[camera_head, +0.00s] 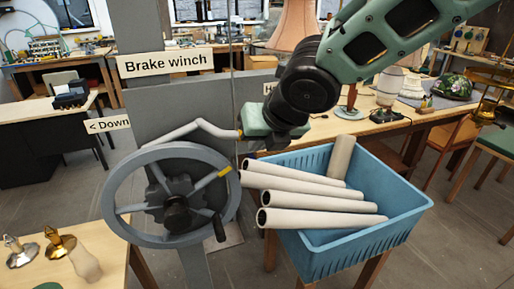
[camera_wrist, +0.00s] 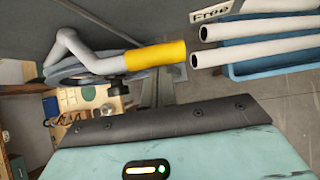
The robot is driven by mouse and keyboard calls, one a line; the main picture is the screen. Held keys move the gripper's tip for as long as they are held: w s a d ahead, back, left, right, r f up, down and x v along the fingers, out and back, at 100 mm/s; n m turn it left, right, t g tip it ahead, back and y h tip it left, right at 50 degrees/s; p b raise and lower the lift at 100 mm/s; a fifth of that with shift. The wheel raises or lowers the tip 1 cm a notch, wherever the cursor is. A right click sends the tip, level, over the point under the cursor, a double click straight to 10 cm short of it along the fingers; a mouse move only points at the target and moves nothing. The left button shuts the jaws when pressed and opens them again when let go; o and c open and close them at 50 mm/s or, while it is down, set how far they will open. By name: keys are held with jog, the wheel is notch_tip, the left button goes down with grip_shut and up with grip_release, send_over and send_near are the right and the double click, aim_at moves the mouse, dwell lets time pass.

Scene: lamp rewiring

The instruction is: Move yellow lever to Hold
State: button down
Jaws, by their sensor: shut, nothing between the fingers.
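The brake winch lever (camera_head: 190,128) is a bent grey bar above the handwheel. Its right end reaches my gripper (camera_head: 262,125), and my gripper mostly hides the yellow sleeve there in the head view. In the wrist view the yellow sleeve (camera_wrist: 156,55) shows clearly on the end of the grey bar, just beyond the dark edge of my gripper. My gripper is shut and empty, close beside the lever's end; I cannot tell if they touch. The "Hold" sign is mostly hidden behind my arm, with only an "H" showing. A "Free" sign (camera_wrist: 212,12) is in the wrist view.
The grey handwheel (camera_head: 172,195) has a yellow mark on one spoke. A blue crate (camera_head: 345,262) with several pale tubes (camera_head: 305,172) stands close to the right. A "Brake winch" sign (camera_head: 165,61) and a "Down" sign (camera_head: 108,124) are at left.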

notch_tip(320, 180, up, 6)
jog(key=h+p, duration=0.1)
jog(key=n+h, duration=0.1)
jog(key=t+h+p, duration=0.1)
jog(key=h, duration=0.1)
jog(key=shift+a+f+n+p, duration=0.15)
jog(key=shift+f+n+p, duration=0.1)
jog(key=shift+n+p, duration=0.1)
jog(key=shift+r, duration=0.1)
dwell(0.4)
